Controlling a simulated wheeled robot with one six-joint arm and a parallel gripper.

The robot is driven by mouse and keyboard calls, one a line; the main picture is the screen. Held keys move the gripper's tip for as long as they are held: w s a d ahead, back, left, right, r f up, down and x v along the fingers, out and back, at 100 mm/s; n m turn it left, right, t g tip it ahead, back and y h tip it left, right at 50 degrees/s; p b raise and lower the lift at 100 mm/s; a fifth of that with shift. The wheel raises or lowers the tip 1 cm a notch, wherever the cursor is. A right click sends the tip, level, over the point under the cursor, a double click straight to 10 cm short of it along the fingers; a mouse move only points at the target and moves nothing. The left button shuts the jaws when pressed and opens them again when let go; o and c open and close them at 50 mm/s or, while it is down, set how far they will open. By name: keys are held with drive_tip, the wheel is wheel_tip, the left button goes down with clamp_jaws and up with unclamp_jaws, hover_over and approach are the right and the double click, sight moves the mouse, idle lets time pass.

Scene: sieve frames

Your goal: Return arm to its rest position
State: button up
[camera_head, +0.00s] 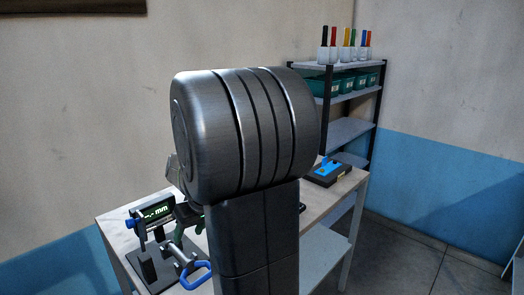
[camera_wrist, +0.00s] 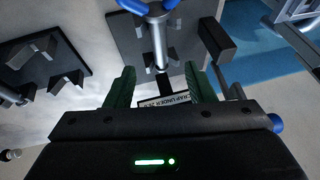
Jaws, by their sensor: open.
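My gripper (camera_wrist: 160,88) shows in the wrist view with its two green fingers wide apart. No held object shows between them. A blue handle (camera_wrist: 150,8) on a metal stem stands over a grey plate (camera_wrist: 128,42) beyond the fingers. In the head view, a blue loop handle (camera_head: 192,278) with a metal shaft is at the lower left, near the workbench (camera_head: 118,222). My large dark arm link fills the middle of the head view and hides much of the bench.
A black base with a blue part (camera_head: 328,172) sits at the bench's right end. A shelf rack (camera_head: 348,130) behind holds green bins and several coloured bottles. A small lettered label (camera_wrist: 165,100) shows between the fingers. Dark blocks (camera_wrist: 45,65) are at left.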

sight(181, 253)
drive_tip(key=x, duration=1)
drive_tip(key=shift+f, duration=0.15)
drive_tip(key=shift+w+r+p, duration=0.1)
drive_tip(key=shift+r+p, duration=0.55)
drive_tip(key=shift+p, duration=0.2)
drive_tip(key=shift+r+p, duration=0.4)
drive_tip(key=shift+r, duration=0.05)
